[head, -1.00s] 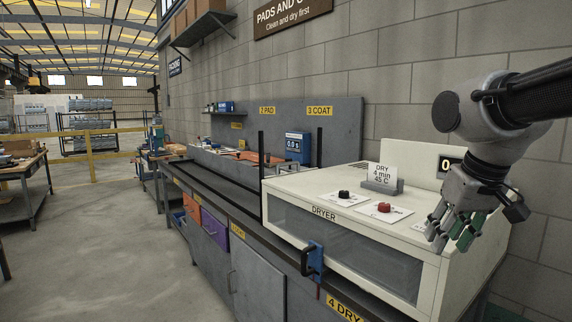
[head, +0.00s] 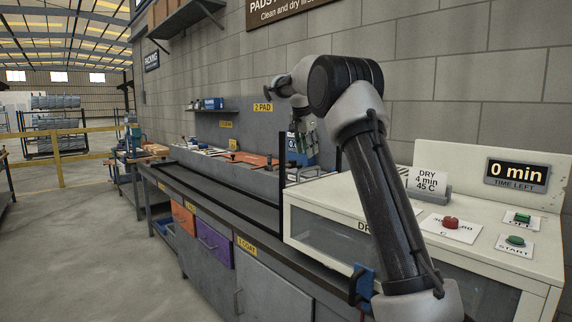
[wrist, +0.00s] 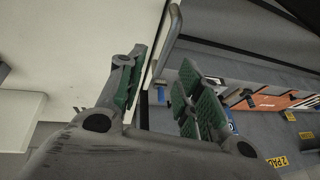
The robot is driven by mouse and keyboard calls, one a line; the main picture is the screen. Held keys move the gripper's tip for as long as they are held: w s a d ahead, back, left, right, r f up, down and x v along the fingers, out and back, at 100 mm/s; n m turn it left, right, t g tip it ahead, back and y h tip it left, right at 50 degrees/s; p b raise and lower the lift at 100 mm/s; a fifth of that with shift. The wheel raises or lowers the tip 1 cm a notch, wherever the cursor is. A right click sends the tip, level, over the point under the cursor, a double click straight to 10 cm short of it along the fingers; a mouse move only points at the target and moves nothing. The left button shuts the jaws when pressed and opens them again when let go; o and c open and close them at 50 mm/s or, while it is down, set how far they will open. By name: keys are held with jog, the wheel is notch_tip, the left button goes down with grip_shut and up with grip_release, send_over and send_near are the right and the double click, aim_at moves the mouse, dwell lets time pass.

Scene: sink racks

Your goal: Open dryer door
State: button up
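The dryer (head: 322,237) is a cream box on the bench with a clear front door panel (head: 482,295). The door looks closed, and my arm covers part of its front. A blue bracket with a black handle (head: 358,284) is on the door front, partly hidden beside my arm. My gripper (head: 306,143) is up near the back wall, beyond the dryer's left end and well away from the handle. In the wrist view my gripper (wrist: 163,92) shows its green-padded fingers spread apart, with nothing held between them.
A red knob (head: 450,223), a green start button (head: 515,240) and a sign reading DRY 4 min 45 C (head: 428,180) are on the dryer top. A display (head: 517,173) reads 0 min. The floor (head: 90,270) at left is clear.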

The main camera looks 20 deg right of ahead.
aim_at(307, 169)
jog(key=x, duration=0.7)
jog(key=shift+w+a, duration=0.25)
jog(key=shift+w, duration=0.15)
jog(key=shift+w+d+f, duration=0.15)
jog(key=shift+d+f, duration=0.1)
jog(key=shift+f, duration=0.25)
grip_shut()
